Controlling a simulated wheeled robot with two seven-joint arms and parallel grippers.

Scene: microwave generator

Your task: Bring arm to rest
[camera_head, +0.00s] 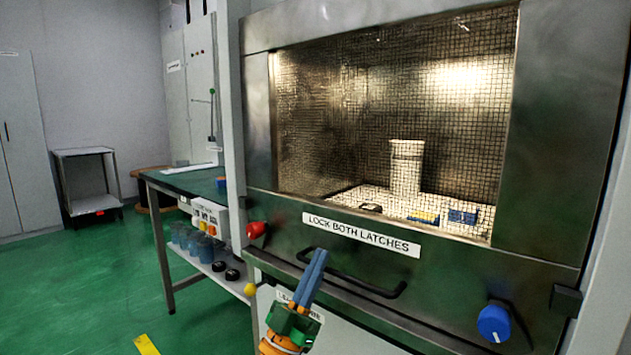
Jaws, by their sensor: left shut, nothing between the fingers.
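My left gripper (313,268) comes in from the bottom middle, with blue fingers, a green body and orange links. Its fingers are together with nothing between them. In the picture it overlaps the left end of the black bar handle (350,278) on the microwave generator's metal front (460,285); I cannot tell whether it touches. The mesh window (330,120) above shows a white cylinder (406,165) and small blue and yellow items inside. A label (360,234) reads "LOCK BOTH LATCHES". My right gripper is not in view.
A red knob (257,230) is left of the handle and a blue knob (494,322) at lower right. A green-topped bench (165,183) with jars on its lower shelf stands left. A small cart (90,203) is farther back. Green floor (60,290) at left is open.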

